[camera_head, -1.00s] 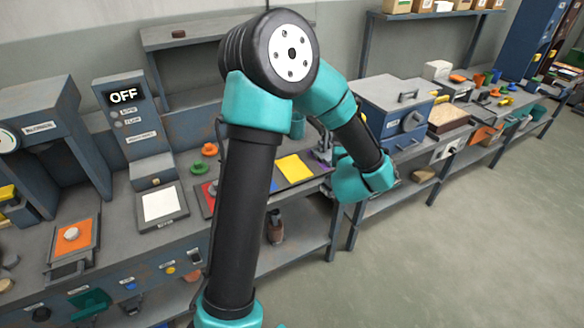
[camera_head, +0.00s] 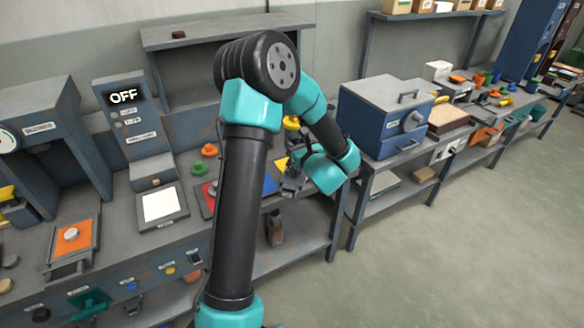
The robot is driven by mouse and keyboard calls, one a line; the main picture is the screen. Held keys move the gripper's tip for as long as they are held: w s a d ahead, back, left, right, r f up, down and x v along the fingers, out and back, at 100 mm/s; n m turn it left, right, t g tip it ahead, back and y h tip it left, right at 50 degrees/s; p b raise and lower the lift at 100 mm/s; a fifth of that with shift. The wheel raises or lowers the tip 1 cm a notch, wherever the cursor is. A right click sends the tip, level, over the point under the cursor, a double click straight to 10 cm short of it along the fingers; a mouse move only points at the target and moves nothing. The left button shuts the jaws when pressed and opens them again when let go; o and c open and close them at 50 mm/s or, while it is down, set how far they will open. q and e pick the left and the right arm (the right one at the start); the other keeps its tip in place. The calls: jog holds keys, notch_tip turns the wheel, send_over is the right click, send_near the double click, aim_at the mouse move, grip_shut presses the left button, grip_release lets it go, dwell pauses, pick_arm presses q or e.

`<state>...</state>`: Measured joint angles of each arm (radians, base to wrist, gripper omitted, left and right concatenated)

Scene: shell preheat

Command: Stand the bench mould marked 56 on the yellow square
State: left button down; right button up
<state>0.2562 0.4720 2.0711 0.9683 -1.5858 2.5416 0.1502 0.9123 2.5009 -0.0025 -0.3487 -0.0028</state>
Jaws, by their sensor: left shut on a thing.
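The yellow square (camera_head: 281,164) lies on the bench behind my left arm, and only a small part of it shows. My left gripper (camera_head: 291,180) is at the near right side of the yellow square, low over the bench. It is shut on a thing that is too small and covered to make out. I cannot read a mark 56 anywhere. My right gripper is not in view.
A blue square (camera_head: 270,184) and a red one (camera_head: 209,188) lie beside the yellow one. A yellow piece (camera_head: 291,122) shows behind my arm. A blue oven-like box (camera_head: 385,125) stands to the right.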

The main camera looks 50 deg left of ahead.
pick_arm(q)
jog(key=w+a+f, duration=0.1)
jog(key=w+a, duration=0.9)
jog(key=a, duration=0.1)
jog(key=shift+a+f, duration=0.15)
jog(key=shift+a, duration=0.05)
jog(key=shift+w+a+f, duration=0.15)
jog(key=shift+f, duration=0.75)
jog(key=shift+w+a+f, duration=0.1)
jog(key=shift+a+f, duration=0.05)
jog(key=shift+f, duration=0.85)
jog(key=c, duration=0.7)
grip_release()
jog(key=shift+f, duration=0.1)
